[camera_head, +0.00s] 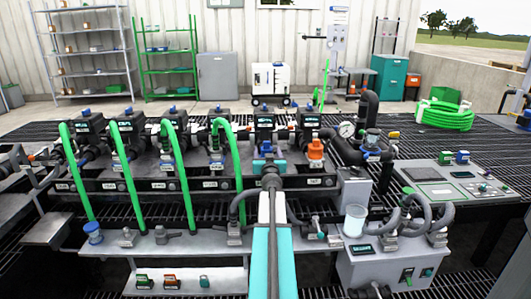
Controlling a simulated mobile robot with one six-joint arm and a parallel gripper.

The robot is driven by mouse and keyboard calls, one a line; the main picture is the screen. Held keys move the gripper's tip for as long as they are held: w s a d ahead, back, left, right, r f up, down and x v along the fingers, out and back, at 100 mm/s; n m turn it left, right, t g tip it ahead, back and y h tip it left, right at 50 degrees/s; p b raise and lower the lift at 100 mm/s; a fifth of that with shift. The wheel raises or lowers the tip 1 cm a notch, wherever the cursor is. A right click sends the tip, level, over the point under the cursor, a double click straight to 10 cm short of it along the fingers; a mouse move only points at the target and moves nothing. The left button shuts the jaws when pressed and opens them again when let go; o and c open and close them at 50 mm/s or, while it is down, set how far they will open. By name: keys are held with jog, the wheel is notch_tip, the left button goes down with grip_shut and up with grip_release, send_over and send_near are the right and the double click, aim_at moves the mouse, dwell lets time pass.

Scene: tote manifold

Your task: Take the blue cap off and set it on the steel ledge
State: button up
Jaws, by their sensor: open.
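My gripper (268,160) is at the far end of my teal and white arm, in front of the manifold's middle-right port. Something blue shows at my gripper; it is too small to tell whether this is the blue cap, and my arm hides part of the port. An orange cap (316,149) sits on the port just to the right. The steel ledge (205,246) is the long grey shelf in front of the manifold. A blue round fitting (93,232) stands at its left end, below a green hose.
Several green hoses (181,170) arch from the manifold down to the ledge. Grey levers (168,235) stand on the ledge. A pressure gauge (346,129) and black pipes are at the right. A grey box with a clear cup (355,220) and curved hoses stands at the front right.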

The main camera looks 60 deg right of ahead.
aim_at(267, 148)
jog(key=shift+x, duration=2.15)
jog(key=c, duration=1.2)
jog(key=shift+r+p, duration=0.1)
jog(key=shift+p, duration=0.25)
notch_tip(267, 148, up, 10)
jog(key=p, duration=0.8)
